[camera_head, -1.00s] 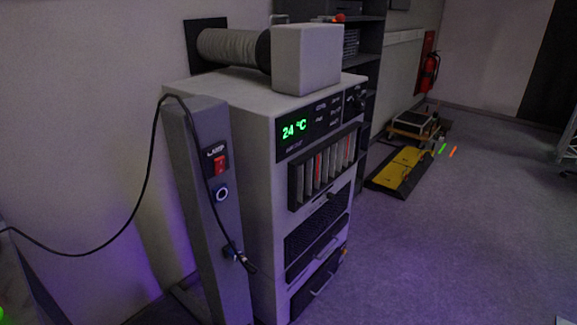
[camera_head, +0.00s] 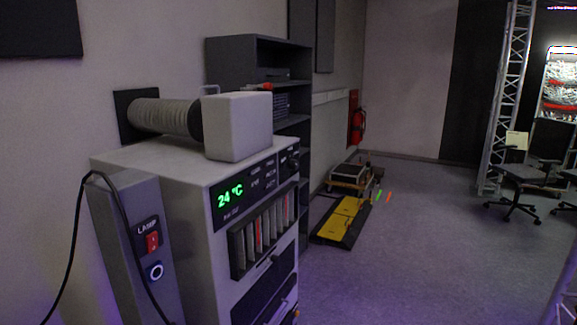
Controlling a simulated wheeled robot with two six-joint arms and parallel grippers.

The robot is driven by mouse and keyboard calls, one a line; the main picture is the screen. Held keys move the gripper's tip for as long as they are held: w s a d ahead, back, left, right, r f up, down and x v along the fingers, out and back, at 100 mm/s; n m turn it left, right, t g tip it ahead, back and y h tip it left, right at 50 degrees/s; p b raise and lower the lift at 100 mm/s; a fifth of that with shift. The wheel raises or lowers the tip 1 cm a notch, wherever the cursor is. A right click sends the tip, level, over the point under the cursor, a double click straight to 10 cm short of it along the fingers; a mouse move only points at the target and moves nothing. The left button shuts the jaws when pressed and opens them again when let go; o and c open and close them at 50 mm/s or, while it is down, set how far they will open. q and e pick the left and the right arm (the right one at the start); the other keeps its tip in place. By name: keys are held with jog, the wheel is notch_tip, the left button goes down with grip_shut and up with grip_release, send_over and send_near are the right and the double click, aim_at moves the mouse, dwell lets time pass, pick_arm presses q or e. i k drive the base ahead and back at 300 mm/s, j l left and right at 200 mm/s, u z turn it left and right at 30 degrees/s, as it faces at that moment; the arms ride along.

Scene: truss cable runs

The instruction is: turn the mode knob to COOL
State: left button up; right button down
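The mode knob (camera_head: 293,165) is a small dark knob at the right end of the black control panel (camera_head: 262,178) on the grey machine (camera_head: 185,205). Small white labels stand beside it, too small to read, so I cannot tell which mode it points to. Neither of my grippers is in the camera_head view.
A grey post with a red lamp switch (camera_head: 152,241) and a hanging black cable stands left of the machine. Behind are a dark shelf (camera_head: 250,60), a fire extinguisher (camera_head: 359,125) and a yellow-black ramp (camera_head: 340,220). Floor right of the machine is clear.

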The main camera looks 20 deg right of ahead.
aim_at(293, 164)
jog(key=i+l, duration=0.15)
jog(key=l, duration=0.25)
jog(key=i+l+u, duration=0.1)
jog(key=l, duration=0.35)
jog(key=i+l, duration=0.15)
jog(key=l, duration=0.25)
jog(key=i+l+u, duration=0.1)
jog(key=l, duration=0.35)
jog(key=i+l, duration=0.15)
jog(key=l, duration=0.25)
jog(key=u, duration=0.05)
